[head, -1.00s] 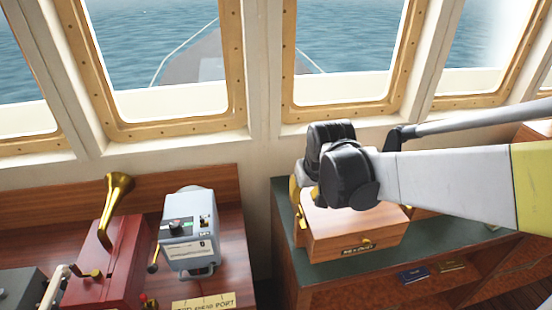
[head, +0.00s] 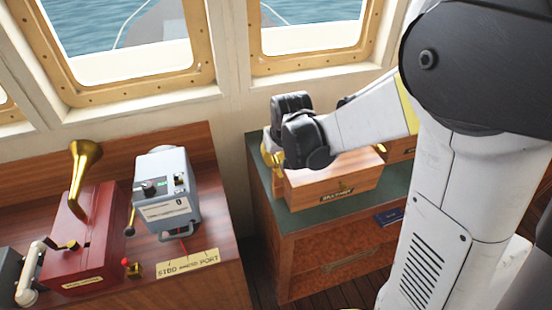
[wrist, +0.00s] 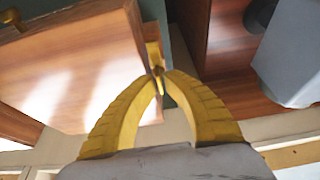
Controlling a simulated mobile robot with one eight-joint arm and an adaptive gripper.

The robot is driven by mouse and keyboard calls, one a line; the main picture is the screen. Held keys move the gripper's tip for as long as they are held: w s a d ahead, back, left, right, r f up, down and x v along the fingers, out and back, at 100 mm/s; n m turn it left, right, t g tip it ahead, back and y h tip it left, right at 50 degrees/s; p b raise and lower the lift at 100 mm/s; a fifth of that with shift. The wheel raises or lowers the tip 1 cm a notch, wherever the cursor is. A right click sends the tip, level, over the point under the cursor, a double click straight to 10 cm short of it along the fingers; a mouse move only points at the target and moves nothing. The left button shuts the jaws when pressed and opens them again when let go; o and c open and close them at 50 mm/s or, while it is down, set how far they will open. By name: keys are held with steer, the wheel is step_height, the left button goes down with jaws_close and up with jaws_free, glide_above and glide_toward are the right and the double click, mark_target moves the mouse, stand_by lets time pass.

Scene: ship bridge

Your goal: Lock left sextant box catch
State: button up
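The wooden sextant box (head: 333,188) sits closed on the green top of a cabinet. It has a small dark label on its front. My gripper (head: 271,158) is at the box's left side, pointing down, with the wrist partly covering the lid. In the wrist view the box (wrist: 70,70) fills the left. A brass catch (wrist: 153,54) stands out from its side, just at the fingertips. My yellow gripper fingers (wrist: 162,76) have their tips nearly together there. I cannot tell whether they pinch the catch or only touch it.
A grey instrument (head: 168,190) and a red lever unit (head: 85,235) with a brass horn stand on the left console. A gap separates that console from the cabinet (head: 335,255).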

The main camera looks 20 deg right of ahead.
steer(key=shift+n, duration=0.4)
jaws_close()
steer(key=n+y, duration=0.1)
steer(key=n, duration=0.2)
steer(key=shift+n+y+b, duration=0.3)
steer(key=shift+y+b, duration=0.1)
steer(key=n+g+y, duration=0.1)
steer(key=n, duration=0.3)
steer(key=shift+n, duration=0.3)
steer(key=n, duration=0.2)
steer(key=n+g+y+b, duration=0.1)
steer(key=n, duration=0.1)
steer(key=shift+n+g, duration=0.3)
steer(key=n, duration=0.2)
steer(key=n+g, duration=0.1)
steer(key=n, duration=0.1)
steer(key=shift+g+y, duration=0.3)
steer(key=shift+y, duration=0.1)
steer(key=shift+n, duration=0.3)
steer(key=o, duration=0.6)
jaws_free()
